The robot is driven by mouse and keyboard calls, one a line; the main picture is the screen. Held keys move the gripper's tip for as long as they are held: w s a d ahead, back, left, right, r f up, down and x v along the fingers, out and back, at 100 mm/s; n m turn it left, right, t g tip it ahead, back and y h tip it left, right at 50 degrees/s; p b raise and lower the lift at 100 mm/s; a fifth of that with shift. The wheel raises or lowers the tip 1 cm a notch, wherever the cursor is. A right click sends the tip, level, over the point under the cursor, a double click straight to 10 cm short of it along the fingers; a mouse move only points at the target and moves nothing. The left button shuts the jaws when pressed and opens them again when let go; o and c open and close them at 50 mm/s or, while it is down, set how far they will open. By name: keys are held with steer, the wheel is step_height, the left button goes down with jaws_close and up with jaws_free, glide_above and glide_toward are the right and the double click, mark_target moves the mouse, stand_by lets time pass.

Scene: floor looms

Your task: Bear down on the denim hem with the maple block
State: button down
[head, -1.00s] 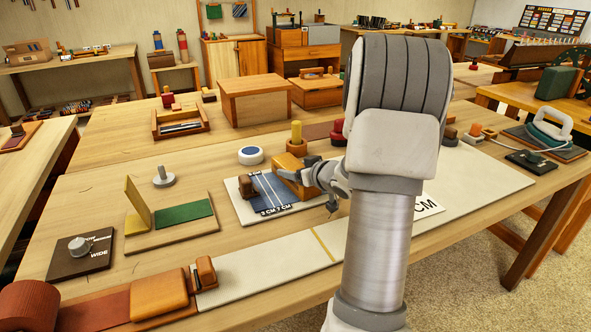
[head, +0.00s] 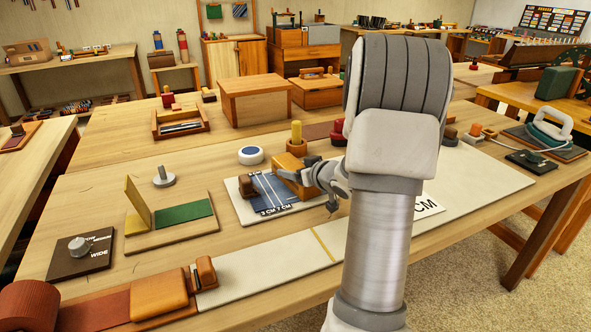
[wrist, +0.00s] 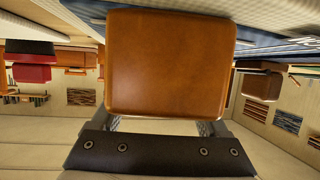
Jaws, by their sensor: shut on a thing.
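The denim hem (head: 270,190) is a blue strip with white lines and "2 CM" markings, lying on a pale board (head: 247,212). My gripper (head: 303,181) reaches in from the right, low over the board. It is shut on the maple block (head: 288,164), an orange-brown block at the denim's right side. In the wrist view the block (wrist: 170,62) fills the upper middle between my fingers (wrist: 165,126). Blue denim (wrist: 285,46) shows behind it at the top right. The block's underside is hidden, so I cannot tell whether it touches the denim.
A dark brown block (head: 232,184) sits at the denim's left end. The pale strip (head: 275,262) in front is mostly clear.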

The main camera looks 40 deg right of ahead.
steer(key=shift+s+a+f, duration=0.1)
steer(key=shift+f, duration=0.1)
step_height(320, 180, up, 8)
steer(key=p, duration=0.7)
steer(key=shift+f+p, duration=0.25)
steer(key=shift+p, duration=0.05)
steer(key=shift+f, duration=0.1)
